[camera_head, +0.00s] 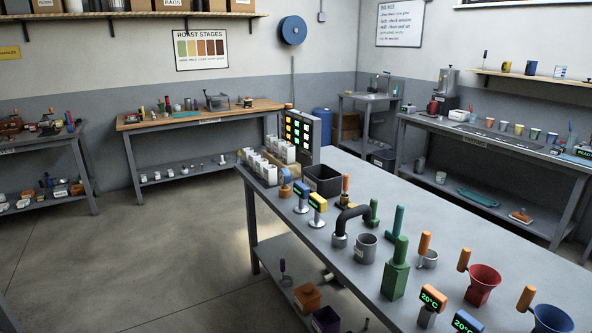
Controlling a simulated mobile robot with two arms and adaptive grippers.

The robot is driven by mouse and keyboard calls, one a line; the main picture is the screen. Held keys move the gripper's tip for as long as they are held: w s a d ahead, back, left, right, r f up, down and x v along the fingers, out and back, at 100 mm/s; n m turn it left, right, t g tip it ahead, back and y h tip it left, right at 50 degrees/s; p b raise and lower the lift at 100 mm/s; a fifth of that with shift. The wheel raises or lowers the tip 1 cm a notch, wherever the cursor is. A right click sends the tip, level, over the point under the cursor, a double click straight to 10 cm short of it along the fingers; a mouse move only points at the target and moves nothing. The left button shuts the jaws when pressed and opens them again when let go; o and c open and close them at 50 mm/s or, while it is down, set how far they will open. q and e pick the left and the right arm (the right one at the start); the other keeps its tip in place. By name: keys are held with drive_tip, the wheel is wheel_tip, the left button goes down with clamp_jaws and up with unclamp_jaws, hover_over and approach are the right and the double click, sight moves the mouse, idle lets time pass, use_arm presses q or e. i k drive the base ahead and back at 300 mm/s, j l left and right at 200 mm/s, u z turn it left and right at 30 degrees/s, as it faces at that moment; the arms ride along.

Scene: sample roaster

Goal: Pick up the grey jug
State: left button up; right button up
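A grey jug-like vessel (366,249) stands upright on the long grey workbench (440,217), just right of a black curved pipe-like piece (350,215). A smaller grey cup (429,260) with an orange handle stands further right. I cannot tell for sure which of the two is the grey jug; the first is larger. Neither of my grippers shows in the head view.
A green block-like tool (396,272) stands close in front of the larger grey vessel. A red funnel (483,284), a blue funnel (551,321) and a display reading 20°C (433,298) are nearer. A black bin (323,180) stands behind. Open floor (150,240) lies left.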

sight(418, 168)
drive_tip(key=i+j+u, duration=0.45)
drive_tip(key=i, duration=0.5)
drive_tip(key=i+u, duration=0.5)
drive_tip(key=i, duration=0.45)
drive_tip(key=i+j+z, duration=0.15)
drive_tip(key=i, duration=1.85)
drive_tip(key=i+z, duration=0.1)
drive_tip(key=i, duration=0.85)
drive_tip(key=i+j+z, duration=0.15)
drive_tip(key=i, duration=0.75)
drive_tip(key=i+l+z, duration=0.15)
drive_tip(key=i+z, duration=0.15)
drive_tip(key=z, duration=0.15)
drive_tip(key=i+z, duration=0.65)
drive_tip(key=z, duration=0.2)
drive_tip(key=i+j+z, duration=0.15)
drive_tip(key=i+z, duration=0.15)
drive_tip(key=z, duration=0.15)
drive_tip(key=i+z, duration=0.25)
drive_tip(key=i, duration=0.2)
drive_tip(key=i+z, duration=0.3)
drive_tip(key=i, duration=0.2)
drive_tip(key=i+j+z, duration=0.1)
drive_tip(key=i+z, duration=0.15)
drive_tip(key=i, duration=0.2)
drive_tip(key=i+j+z, duration=0.3)
drive_tip(key=i, duration=0.15)
drive_tip(key=i+j+z, duration=0.25)
drive_tip(key=i, duration=0.15)
